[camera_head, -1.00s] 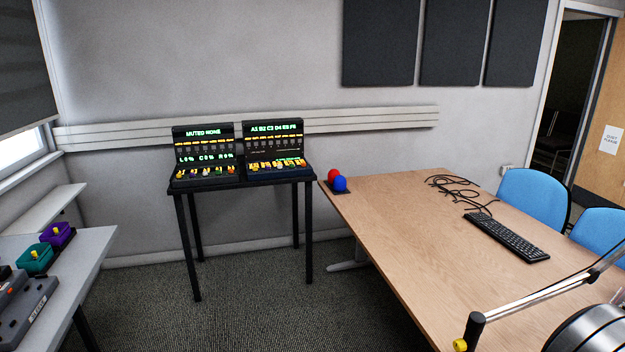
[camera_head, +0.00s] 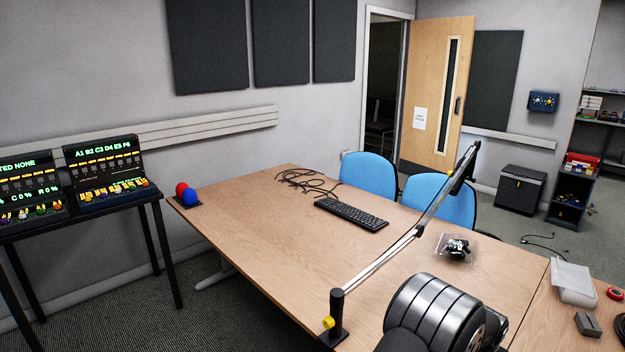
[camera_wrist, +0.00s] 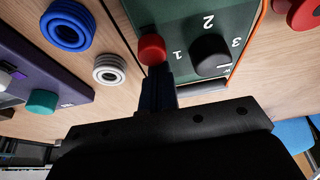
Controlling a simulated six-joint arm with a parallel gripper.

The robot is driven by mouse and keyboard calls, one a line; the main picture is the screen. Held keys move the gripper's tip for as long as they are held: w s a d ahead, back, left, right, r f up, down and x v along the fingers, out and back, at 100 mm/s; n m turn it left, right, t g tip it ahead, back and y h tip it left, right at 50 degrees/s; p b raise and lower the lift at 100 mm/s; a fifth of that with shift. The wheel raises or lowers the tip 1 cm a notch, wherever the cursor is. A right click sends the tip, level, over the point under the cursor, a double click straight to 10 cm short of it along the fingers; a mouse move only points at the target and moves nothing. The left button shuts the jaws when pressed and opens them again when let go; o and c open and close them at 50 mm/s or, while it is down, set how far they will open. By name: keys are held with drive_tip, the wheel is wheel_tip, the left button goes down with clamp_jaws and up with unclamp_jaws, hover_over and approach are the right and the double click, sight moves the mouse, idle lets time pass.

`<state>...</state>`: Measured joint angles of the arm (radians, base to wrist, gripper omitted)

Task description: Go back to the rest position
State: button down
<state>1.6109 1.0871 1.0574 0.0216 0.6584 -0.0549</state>
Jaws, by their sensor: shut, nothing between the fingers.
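My gripper (camera_wrist: 158,78) shows in the wrist view, its dark body across the bottom and its narrow fingers pointing up the picture. The fingers are shut with nothing between them. Their tips appear close to a red round cap (camera_wrist: 152,49) at the edge of a green board (camera_wrist: 262,8) marked 1, 2 and 3; I cannot tell whether they touch it. A black round cap (camera_wrist: 210,54) is on the same board, to the right of the tips. I cannot make out the gripper in the head view.
In the wrist view, a blue coil (camera_wrist: 67,27) and a white coil (camera_wrist: 109,69) lie left of the green board. In the head view, a jointed boom (camera_head: 385,258) crosses the wooden table (camera_head: 260,240), with a keyboard (camera_head: 350,213) and black cables (camera_head: 308,182) behind it.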

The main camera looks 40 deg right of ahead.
drive_tip(key=shift+a, duration=0.2)
drive_tip(key=c, duration=2)
unclamp_jaws()
drive_tip(key=o, duration=1.5)
drive_tip(key=shift+r, duration=0.1)
drive_tip(key=o, duration=0.5)
drive_tip(key=w+a+r, duration=0.1)
drive_tip(key=w+r, duration=0.3)
drive_tip(key=r, duration=0.3)
drive_tip(key=shift+w+n+g, duration=0.2)
drive_tip(key=shift+n+g, duration=0.1)
drive_tip(key=shift+g, duration=0.1)
drive_tip(key=w+a+r+g+y, duration=0.1)
drive_tip(key=w+a+r+g, duration=0.15)
drive_tip(key=r, duration=0.55)
drive_tip(key=w+a+r+g, duration=0.1)
drive_tip(key=w+a+r, duration=0.15)
drive_tip(key=r, duration=0.45)
drive_tip(key=a+x, duration=0.1)
drive_tip(key=x, duration=0.8)
drive_tip(key=shift+s+f+y, duration=0.3)
drive_tip(key=shift+s+f, duration=0.1)
drive_tip(key=shift+s, duration=0.05)
drive_tip(key=shift+r, duration=0.1)
